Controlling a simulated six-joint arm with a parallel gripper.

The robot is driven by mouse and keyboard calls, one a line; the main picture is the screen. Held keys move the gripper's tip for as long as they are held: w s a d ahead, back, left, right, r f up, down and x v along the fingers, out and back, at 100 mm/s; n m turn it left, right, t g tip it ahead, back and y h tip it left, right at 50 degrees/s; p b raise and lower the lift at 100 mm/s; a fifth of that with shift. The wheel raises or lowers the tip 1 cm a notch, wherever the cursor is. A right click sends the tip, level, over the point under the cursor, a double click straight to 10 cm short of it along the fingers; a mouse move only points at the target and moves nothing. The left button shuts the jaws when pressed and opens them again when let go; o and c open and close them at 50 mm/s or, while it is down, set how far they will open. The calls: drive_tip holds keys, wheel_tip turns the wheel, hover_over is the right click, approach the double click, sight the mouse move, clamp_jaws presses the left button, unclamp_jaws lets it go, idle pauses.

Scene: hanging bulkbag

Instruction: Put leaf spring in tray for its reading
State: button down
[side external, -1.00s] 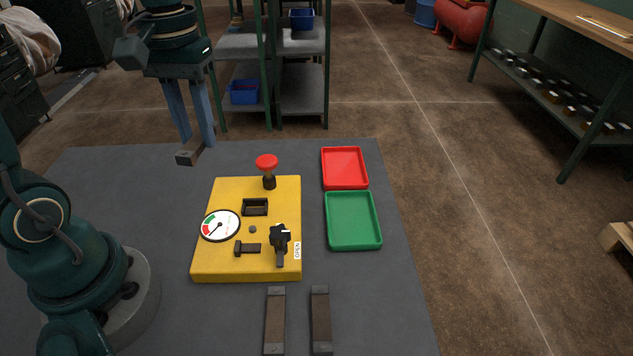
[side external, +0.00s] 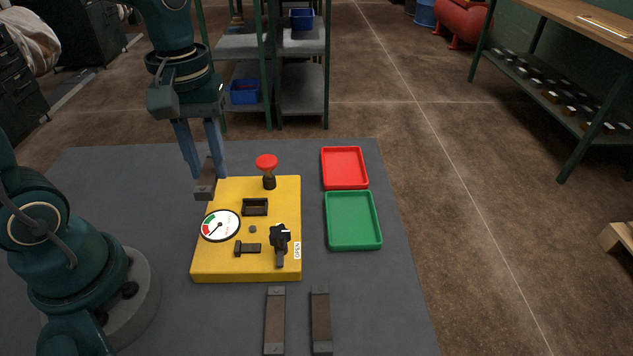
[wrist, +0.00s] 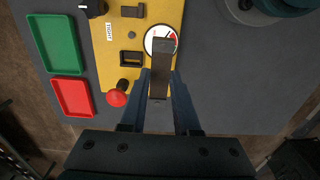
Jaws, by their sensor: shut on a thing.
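My gripper (side external: 209,178) is shut on a leaf spring (side external: 205,189), a short flat dark bar with grey ends. It is held at the far left corner of the yellow test fixture (side external: 285,193), seemingly above the surface. In the wrist view the held spring (wrist: 161,66) lies between my fingers and overlaps the edge of the dial gauge (wrist: 154,36). Two more leaf springs lie side by side on the mat, left (side external: 275,320) and right (side external: 320,320). A green tray (side external: 378,220) and a red tray (side external: 365,170) stand right of the fixture.
The grey mat (side external: 120,190) is clear left of the fixture.

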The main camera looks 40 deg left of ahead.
hover_over(253, 230)
wheel_tip(253, 230, down, 4)
drive_tip(key=shift+r, duration=0.2)
drive_tip(key=shift+f, duration=1.8)
drive_tip(key=c, duration=0.6)
unclamp_jaws()
drive_tip(key=shift+c, duration=0.2)
